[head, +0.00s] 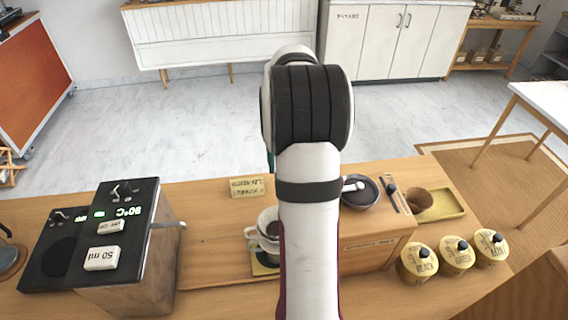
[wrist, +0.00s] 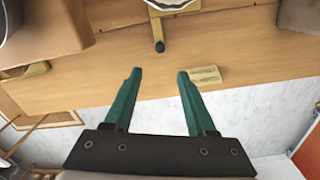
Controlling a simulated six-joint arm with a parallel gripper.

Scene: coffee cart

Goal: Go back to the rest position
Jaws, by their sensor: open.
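My gripper (wrist: 157,76) shows in the wrist view with two green fingers spread apart and nothing between them. Below the fingers is the bare wooden counter. In the head view my arm rises through the middle and hides most of the gripper. A white cup with a dripper (head: 268,228) stands on the counter just left of my arm. Its white rim (wrist: 172,5) shows at the top edge of the wrist view, beyond the fingertips and apart from them.
A yellow label card (head: 247,187) stands by the counter's far edge. A black machine with a display (head: 105,235) is at left. A dark bowl (head: 359,192), a yellow tray (head: 440,205) and several yellow canisters (head: 456,255) are at right.

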